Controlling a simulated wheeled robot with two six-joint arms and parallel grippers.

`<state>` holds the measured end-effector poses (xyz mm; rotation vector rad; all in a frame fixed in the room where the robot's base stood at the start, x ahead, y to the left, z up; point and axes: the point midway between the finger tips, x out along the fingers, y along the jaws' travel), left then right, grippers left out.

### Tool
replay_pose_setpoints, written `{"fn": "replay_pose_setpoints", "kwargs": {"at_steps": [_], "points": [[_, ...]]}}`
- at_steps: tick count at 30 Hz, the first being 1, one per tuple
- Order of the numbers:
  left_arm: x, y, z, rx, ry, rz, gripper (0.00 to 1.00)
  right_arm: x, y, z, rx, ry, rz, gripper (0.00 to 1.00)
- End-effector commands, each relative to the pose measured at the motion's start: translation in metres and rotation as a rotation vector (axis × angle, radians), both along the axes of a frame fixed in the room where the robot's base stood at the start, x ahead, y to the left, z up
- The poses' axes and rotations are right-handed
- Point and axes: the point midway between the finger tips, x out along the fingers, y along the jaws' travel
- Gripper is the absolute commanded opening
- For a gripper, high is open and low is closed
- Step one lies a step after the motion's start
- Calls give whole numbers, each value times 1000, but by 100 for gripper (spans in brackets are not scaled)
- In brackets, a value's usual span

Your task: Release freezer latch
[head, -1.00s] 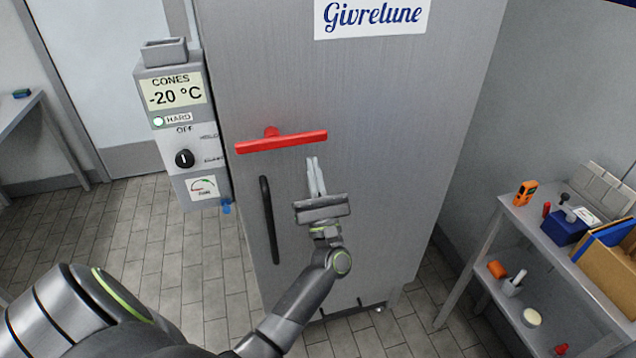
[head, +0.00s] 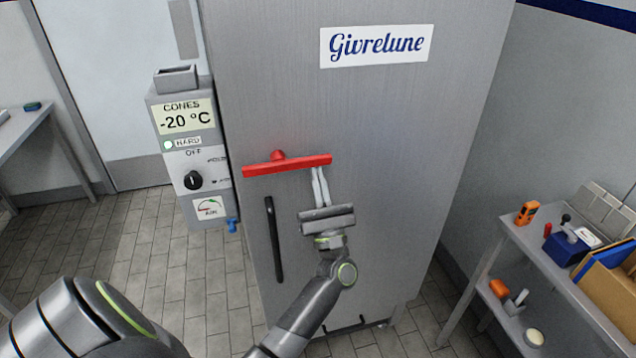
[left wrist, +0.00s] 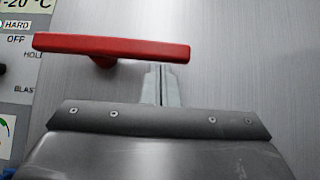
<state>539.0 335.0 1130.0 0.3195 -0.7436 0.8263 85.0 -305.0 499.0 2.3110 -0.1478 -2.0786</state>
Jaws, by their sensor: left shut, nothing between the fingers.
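The freezer latch is a red bar (head: 288,165) lying nearly level across the grey freezer door (head: 400,130), with a red pivot stub behind its middle. It also shows in the left wrist view (left wrist: 110,46). My left gripper (head: 319,170) is shut and empty. Its fingertips are just below the right end of the red latch; I cannot tell whether they touch it. In the left wrist view the closed fingers (left wrist: 162,68) point up at the latch's right part. My right gripper is not in view.
A control box (head: 185,150) reading -20 °C, with a black knob, stands left of the freezer. A grey shelf table (head: 520,225) with tools and boxes stands at the right. Another table (head: 30,135) is at the far left. Tiled floor lies open at the left.

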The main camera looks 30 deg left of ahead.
Motion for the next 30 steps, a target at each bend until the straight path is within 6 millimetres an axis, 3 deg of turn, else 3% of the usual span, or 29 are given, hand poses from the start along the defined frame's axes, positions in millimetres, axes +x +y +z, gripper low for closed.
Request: {"fn": "replay_pose_setpoints", "kwargs": {"at_steps": [14, 30], "points": [[3, -3, 4, -68, -84, -1, 0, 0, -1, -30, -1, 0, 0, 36], [7, -8, 33, -326, -390, -3, 0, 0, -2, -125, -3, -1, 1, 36]]}}
